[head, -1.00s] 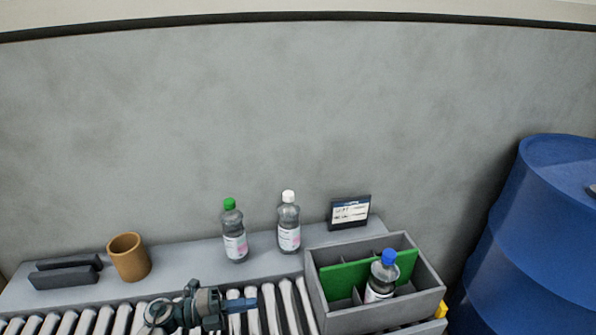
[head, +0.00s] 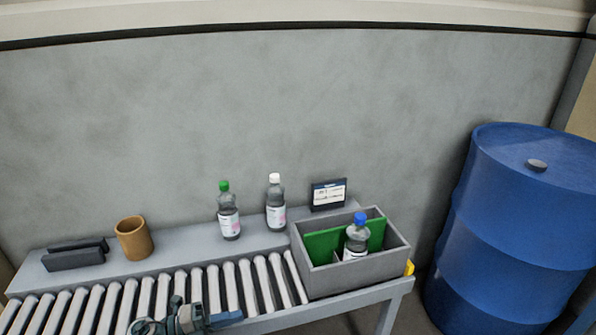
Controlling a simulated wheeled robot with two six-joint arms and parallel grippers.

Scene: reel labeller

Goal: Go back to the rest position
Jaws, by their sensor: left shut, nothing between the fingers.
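My left gripper (head: 226,318) shows at the bottom of the head view, in front of the roller conveyor (head: 187,290). It is shut and empty, its fingers pointing right. My right gripper is not in view. A green-capped bottle (head: 229,212) and a white-capped bottle (head: 275,203) stand upright on the grey shelf behind the rollers. A blue-capped bottle (head: 356,238) stands in a compartment of the grey box (head: 355,272), its lower part hidden by the box wall.
A brown cup (head: 134,238) and dark blocks (head: 76,255) sit at the shelf's left. A small sign (head: 328,195) stands behind the box. A large blue drum (head: 520,230) stands on the right, with a gap between it and the conveyor's end.

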